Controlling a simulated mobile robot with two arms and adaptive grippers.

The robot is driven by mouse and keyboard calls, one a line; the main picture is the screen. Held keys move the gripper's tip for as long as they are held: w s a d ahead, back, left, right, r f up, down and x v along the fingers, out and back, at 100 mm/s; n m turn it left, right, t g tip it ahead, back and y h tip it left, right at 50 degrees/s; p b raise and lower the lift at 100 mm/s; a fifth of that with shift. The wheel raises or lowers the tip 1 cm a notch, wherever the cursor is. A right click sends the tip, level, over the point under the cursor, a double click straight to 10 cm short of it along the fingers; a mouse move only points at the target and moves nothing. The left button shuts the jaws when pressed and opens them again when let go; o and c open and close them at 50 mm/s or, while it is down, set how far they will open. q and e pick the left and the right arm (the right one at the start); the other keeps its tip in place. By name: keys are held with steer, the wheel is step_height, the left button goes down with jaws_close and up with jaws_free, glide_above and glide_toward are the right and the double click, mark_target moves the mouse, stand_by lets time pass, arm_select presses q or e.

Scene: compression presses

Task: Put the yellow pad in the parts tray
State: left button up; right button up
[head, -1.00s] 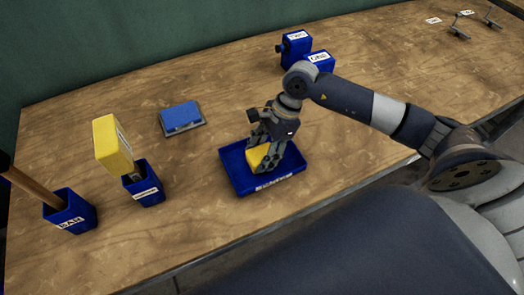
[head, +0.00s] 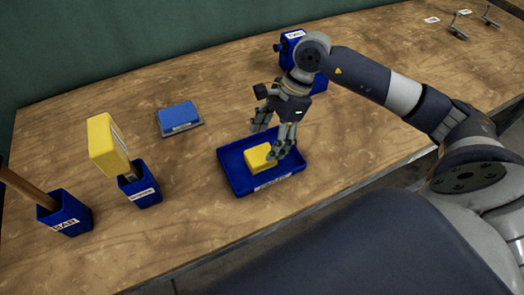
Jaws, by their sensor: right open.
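The yellow pad (head: 259,157) lies inside the blue parts tray (head: 234,178), on its floor, in the middle of the tray. My right gripper (head: 272,143) is open, above the tray and just over the pad, with its fingers apart. One finger overlaps the pad's right side in the picture; I cannot tell whether it touches. My left gripper is not in view.
A blue pad on a grey plate (head: 180,117) lies behind the tray. To the left stand a blue holder (head: 146,192) with a yellow block (head: 105,145) and another blue holder (head: 66,217) with a wooden bar. Blue boxes (head: 291,46) stand behind my right arm.

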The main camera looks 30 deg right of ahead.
steer(key=b+v, duration=0.1)
steer(key=v, duration=0.5)
steer(key=shift+r, duration=0.2)
